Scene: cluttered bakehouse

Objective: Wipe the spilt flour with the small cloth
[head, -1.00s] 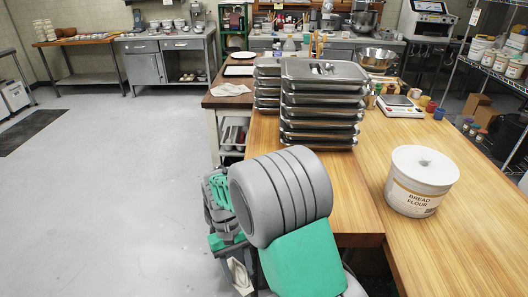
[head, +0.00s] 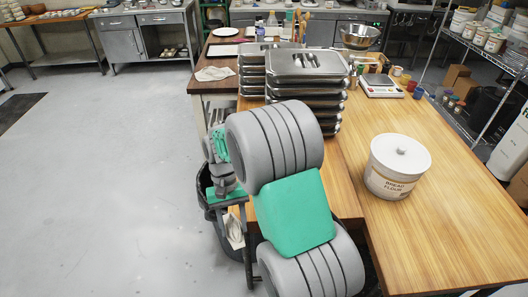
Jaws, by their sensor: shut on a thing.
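Another whitish cloth (head: 214,74) lies crumpled on the dark tabletop at the back, near a white plate. I cannot make out spilt flour clearly in this view. My arm covers part of the near table.
Stacked steel trays (head: 307,64) and a white bread flour tub (head: 397,166) stand on the wooden table (head: 430,220). A scale (head: 380,86) is behind. The floor at left is clear.

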